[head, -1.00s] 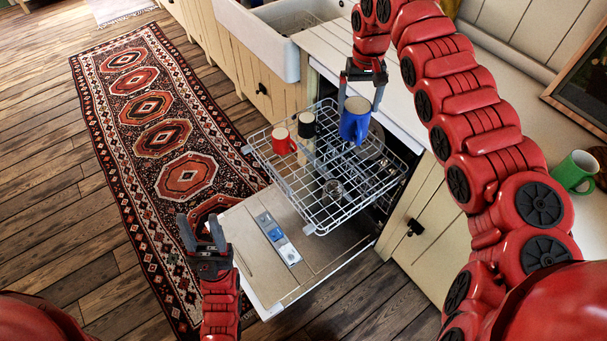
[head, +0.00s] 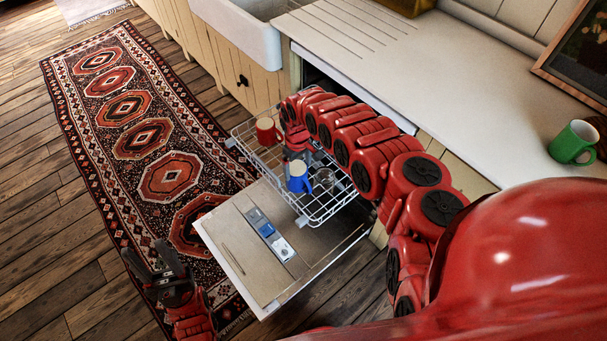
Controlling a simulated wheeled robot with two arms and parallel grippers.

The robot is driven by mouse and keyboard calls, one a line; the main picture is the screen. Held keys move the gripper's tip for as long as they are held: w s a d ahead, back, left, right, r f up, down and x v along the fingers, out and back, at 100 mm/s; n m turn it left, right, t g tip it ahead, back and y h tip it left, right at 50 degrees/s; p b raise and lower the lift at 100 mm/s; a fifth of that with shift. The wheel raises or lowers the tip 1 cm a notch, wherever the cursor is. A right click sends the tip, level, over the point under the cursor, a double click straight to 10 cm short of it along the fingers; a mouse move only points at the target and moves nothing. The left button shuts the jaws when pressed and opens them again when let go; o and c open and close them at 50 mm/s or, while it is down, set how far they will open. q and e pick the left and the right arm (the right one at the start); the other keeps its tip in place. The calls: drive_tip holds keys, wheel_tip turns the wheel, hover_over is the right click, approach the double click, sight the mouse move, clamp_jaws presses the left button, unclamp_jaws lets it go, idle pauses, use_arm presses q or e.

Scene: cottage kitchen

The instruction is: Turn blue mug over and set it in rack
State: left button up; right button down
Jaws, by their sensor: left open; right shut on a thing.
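The blue mug (head: 300,186) is low over or in the front part of the white wire dishwasher rack (head: 322,218). A pale patch shows at its upper end; I cannot tell whether that is its mouth or base. My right gripper (head: 297,160) is shut on the mug from above, partly hidden by its own arm. I cannot tell whether the mug touches the rack. My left gripper (head: 148,256) is open and empty, over the floor and rug, left of the dishwasher door.
A red mug (head: 266,131) stands at the rack's back left, and a clear glass (head: 325,178) is close right of the blue mug. The open dishwasher door (head: 232,240) lies below. A green mug (head: 573,143) stands on the counter (head: 450,75).

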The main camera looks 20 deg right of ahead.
drive_tip(key=shift+f, duration=1.15)
wheel_tip(320, 180, down, 2)
drive_tip(key=shift+f+b, duration=0.25)
drive_tip(key=shift+b, duration=0.5)
drive_tip(key=shift+d+f, duration=0.1)
drive_tip(key=shift+f, duration=0.1)
unclamp_jaws()
